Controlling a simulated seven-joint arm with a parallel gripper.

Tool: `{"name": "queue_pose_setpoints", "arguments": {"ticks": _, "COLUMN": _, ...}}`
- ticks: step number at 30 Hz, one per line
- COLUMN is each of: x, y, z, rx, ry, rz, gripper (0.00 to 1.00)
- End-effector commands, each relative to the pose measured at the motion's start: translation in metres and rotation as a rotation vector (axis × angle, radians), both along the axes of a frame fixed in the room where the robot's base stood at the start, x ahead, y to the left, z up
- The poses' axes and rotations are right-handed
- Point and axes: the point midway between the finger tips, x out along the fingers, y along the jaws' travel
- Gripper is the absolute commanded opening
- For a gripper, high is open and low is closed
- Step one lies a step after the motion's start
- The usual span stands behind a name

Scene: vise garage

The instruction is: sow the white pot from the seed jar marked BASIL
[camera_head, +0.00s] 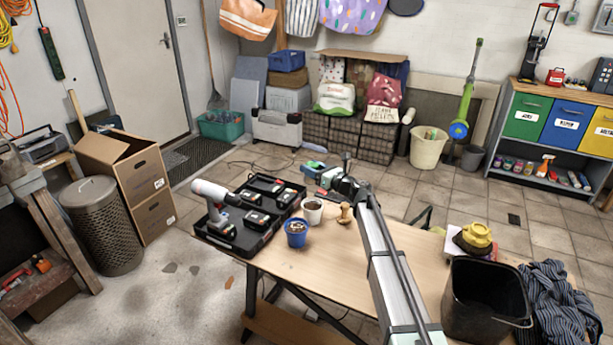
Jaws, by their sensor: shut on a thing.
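The white pot (313,212), filled with dark soil, stands on the wooden workbench beside the black tool case. A blue pot (296,234), also with dark contents, stands just in front of it. My gripper (328,190) is at the far end of my arm, above and slightly right of the white pot in the picture. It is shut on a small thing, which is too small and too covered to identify. I cannot make out a seed jar or any BASIL label.
An open black case (250,212) with a drill and batteries lies left of the pots. A small tan wooden object (346,213) stands right of the white pot. A black bucket (487,300), a yellow object (476,236) and a striped cloth (556,300) are at the right.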

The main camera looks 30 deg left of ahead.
Motion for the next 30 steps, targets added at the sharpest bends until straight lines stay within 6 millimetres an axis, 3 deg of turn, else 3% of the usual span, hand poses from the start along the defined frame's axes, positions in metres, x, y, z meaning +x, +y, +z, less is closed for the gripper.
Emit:
{"name": "queue_pose_setpoints", "arguments": {"ticks": 8, "x": -0.001, "y": 0.001, "z": -0.01, "rx": 0.097, "ry": 0.171, "rz": 0.001, "gripper": 0.21}}
{"name": "queue_pose_setpoints", "arguments": {"ticks": 30, "x": -0.011, "y": 0.006, "z": -0.051, "rx": 0.521, "ry": 0.907, "rz": 0.0, "gripper": 0.21}}
